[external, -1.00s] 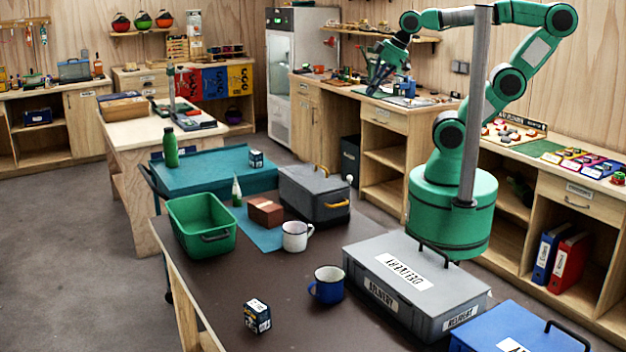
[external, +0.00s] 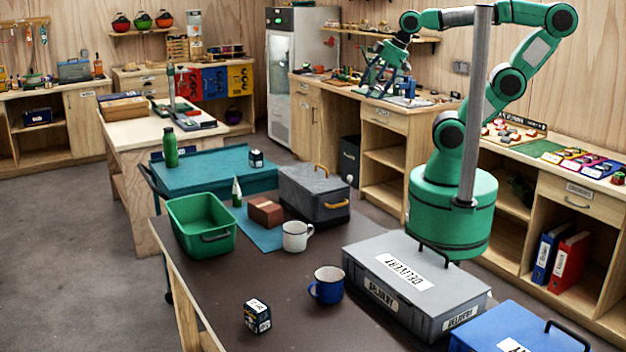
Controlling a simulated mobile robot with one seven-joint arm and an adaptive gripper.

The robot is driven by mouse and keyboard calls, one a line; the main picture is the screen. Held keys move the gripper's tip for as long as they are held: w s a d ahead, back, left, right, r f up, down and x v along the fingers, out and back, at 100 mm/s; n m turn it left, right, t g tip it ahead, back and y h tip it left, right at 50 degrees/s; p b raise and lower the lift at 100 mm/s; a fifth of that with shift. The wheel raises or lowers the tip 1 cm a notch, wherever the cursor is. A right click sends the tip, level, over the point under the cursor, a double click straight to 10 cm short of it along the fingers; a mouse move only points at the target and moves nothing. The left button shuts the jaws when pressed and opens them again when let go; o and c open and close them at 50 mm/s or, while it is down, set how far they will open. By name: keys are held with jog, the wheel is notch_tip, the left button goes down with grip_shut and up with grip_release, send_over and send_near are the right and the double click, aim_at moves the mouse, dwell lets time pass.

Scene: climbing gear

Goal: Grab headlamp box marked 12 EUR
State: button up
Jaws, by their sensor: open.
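A small dark box with a white printed top (external: 257,316) stands on the near dark table. A similar small box (external: 256,158) stands on the teal cart top farther back. Both may be headlamp boxes, but their print is too small to read, so I cannot tell which is marked 12 EUR. My gripper (external: 374,88) is at the end of my raised arm, in front of the back right counter. It is open and appears empty, far from both boxes. Small items behind it make its fingertips hard to see.
The dark table (external: 240,275) also holds a blue mug (external: 327,285), a white mug (external: 297,235), a green tub (external: 201,224), a brick-brown block (external: 265,211), a dark toolbox (external: 314,193) and a grey delivery case (external: 415,285).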

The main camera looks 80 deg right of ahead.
jog(key=shift+w+r, duration=0.1)
jog(key=w+a+r+n+g+y+p, duration=0.1)
jog(key=w+a+r+n+p, duration=0.15)
jog(key=w+a, duration=0.5)
jog(key=w+a+r+n+g+p, duration=0.1)
jog(key=w+a+r, duration=0.2)
jog(key=w+a, duration=0.45)
jog(key=w+a+f+n+g+p, duration=0.1)
jog(key=w+a+f, duration=0.1)
jog(key=w+a, duration=0.6)
jog(key=w+a+f+n+p, duration=0.25)
jog(key=w+a, duration=0.25)
jog(key=a, duration=0.7)
jog(key=w+a+f+g, duration=0.1)
jog(key=a+f, duration=0.5)
jog(key=a, duration=0.7)
jog(key=s+a+f+n+p, duration=0.1)
jog(key=s+a+f, duration=0.3)
jog(key=a+f, duration=0.4)
jog(key=s+a+f+n+g+p, duration=0.1)
jog(key=s+a+f, duration=0.3)
jog(key=a+f, duration=0.5)
jog(key=s+a+f+n+h+p, duration=0.1)
jog(key=s+a+f, duration=0.3)
jog(key=a+f, duration=0.4)
jog(key=a+n+p, duration=0.1)
jog(key=a, duration=0.4)
jog(key=shift+f+n+g, duration=0.3)
jog(key=shift+f, duration=0.1)
